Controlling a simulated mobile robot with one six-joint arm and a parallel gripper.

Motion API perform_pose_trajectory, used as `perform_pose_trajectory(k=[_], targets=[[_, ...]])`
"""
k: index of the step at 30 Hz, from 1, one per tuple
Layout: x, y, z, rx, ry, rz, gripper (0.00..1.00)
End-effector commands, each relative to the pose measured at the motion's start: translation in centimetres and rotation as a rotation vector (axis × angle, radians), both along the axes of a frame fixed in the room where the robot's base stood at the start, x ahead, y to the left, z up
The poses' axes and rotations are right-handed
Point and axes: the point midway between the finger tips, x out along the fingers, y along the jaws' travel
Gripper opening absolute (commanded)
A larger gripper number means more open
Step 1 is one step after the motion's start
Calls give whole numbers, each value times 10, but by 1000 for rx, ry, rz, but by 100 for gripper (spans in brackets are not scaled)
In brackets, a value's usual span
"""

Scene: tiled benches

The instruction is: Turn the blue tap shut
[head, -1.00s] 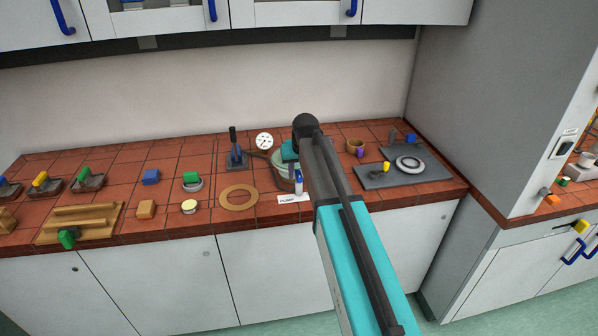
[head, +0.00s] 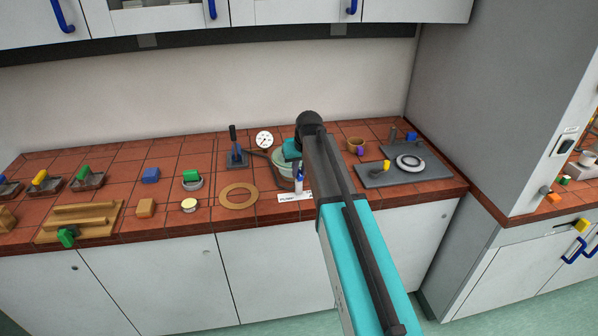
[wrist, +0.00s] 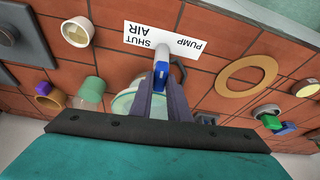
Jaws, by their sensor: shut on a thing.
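The blue tap (wrist: 160,76) shows in the wrist view at the middle, its handle held between the dark fingers of my gripper (wrist: 161,90). A white part of the tap reaches beyond the fingertips to the white label (wrist: 185,42), which reads PUMP, SHUT and AIR. In the head view the tap (head: 299,184) is a small blue and white piece at the bench front, just behind the label (head: 289,197). My gripper in the head view (head: 292,150) is mostly hidden by my arm.
A pale green round vessel (wrist: 123,103) stands close beside the gripper. A wooden ring (head: 239,196) lies to the left, and a lever on a base (head: 236,155) and a gauge (head: 264,140) stand behind. A grey plate (head: 375,180) is on the right.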

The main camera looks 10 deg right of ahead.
Motion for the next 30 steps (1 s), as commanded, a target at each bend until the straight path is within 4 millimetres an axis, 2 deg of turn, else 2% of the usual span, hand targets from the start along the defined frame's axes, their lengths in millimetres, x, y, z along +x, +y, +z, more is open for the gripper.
perform_pose_trajectory(k=[11,30], targets=[[2,-3,-1,1,-3,251,0],[6,-6,-1,2,-3,795,0]])
